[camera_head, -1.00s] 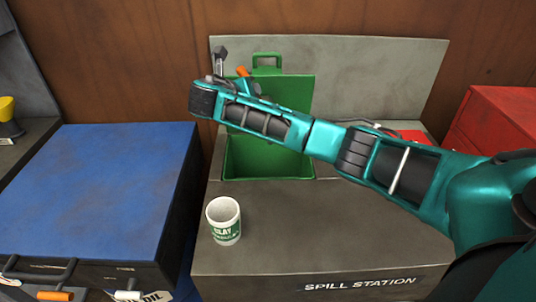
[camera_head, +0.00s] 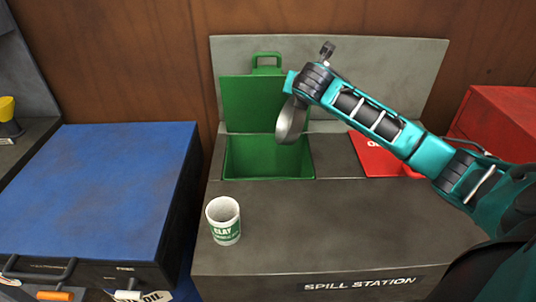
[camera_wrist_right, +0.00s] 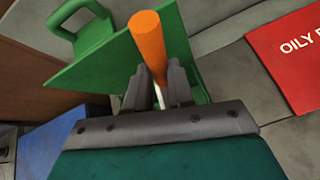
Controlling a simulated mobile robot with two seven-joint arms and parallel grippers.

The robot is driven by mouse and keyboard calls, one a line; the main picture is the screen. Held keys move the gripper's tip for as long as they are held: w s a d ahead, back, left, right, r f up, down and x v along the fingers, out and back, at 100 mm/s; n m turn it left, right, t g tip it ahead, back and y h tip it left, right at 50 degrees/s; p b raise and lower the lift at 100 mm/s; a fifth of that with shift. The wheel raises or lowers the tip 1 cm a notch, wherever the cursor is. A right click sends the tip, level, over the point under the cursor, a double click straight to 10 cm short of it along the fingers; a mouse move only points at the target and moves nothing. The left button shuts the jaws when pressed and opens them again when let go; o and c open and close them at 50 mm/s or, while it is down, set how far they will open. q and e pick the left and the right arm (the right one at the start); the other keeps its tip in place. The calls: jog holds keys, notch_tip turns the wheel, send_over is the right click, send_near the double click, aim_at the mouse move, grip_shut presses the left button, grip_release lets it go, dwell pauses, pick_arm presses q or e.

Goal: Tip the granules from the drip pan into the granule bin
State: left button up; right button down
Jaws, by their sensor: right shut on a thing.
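The granule bin (camera_head: 265,160) is a green box sunk in the spill station, with its green lid (camera_head: 250,100) standing open behind it. The lid also shows in the right wrist view (camera_wrist_right: 105,75). My right gripper (camera_wrist_right: 160,78) is shut on the orange handle (camera_wrist_right: 148,40). In the head view my wrist hides the jaws and handle. The drip pan (camera_head: 291,121) is a grey round metal dish, seen nearly on edge and steeply tilted. It hangs over the right part of the bin opening. No granules show. My left gripper is not in view.
A white cup (camera_head: 224,222) labelled CLAY stands on the spill station (camera_head: 330,225), in front of the bin. A red lid (camera_head: 375,155) lies right of the bin. A blue cabinet (camera_head: 95,190) stands to the left. A backboard (camera_head: 390,75) rises behind.

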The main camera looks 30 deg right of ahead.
jog(key=s+d+f+m+t+y+b, duration=0.1)
jog(key=s+d+f+m, duration=0.1)
jog(key=d+f, duration=0.2)
jog(key=s+d+f+m+t+y+b, duration=0.1)
jog(key=s+d+f+m+t+y, duration=0.1)
jog(key=d+f, duration=0.3)
jog(key=s+d+f+m+t+y+b, duration=0.1)
jog(key=s+d+f+m+y, duration=0.1)
jog(key=s+d+f, duration=0.2)
jog(key=shift+s+d+f+m+t, duration=0.2)
jog(key=shift+d+f+m+t, duration=0.05)
jog(key=shift+d+m+t, duration=0.15)
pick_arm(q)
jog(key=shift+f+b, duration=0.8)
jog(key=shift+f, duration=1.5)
pick_arm(e)
jog(key=shift+s+d+f+m+t+y, duration=0.2)
jog(key=shift+s+d+f+m+t, duration=0.1)
jog(key=shift+d+m, duration=0.15)
jog(key=shift+s+d+f+m+t+y, duration=0.2)
jog(key=shift+d+f+m, duration=0.15)
jog(key=shift+d, duration=0.15)
